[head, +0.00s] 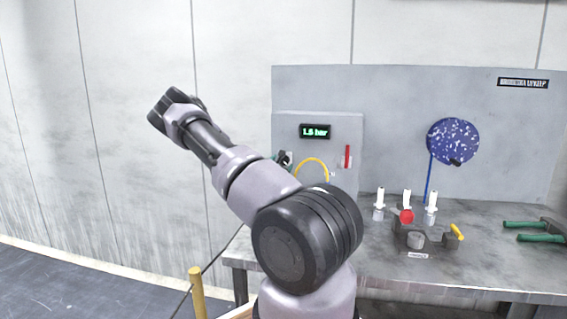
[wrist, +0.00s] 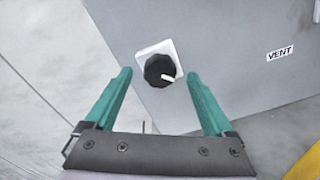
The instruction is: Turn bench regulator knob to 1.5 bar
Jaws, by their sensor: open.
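The regulator knob (wrist: 158,70) is a black faceted knob with a white pointer mark, on a white plate (wrist: 150,50) fixed to a grey panel. In the wrist view it sits ahead of my gripper (wrist: 157,78), between the two teal fingers in the picture. The fingers are spread apart and I see no contact with the knob. A green display (head: 315,132) above reads what looks like 1.5 bar.
A red lever (head: 347,157) and a yellow hose (head: 312,163) are on the panel. A VENT label (wrist: 280,53) lies right of the knob. White bottles (head: 379,203), a blue speckled disc (head: 453,141) and green-handled pliers (head: 540,231) are further right at the bench (head: 480,262).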

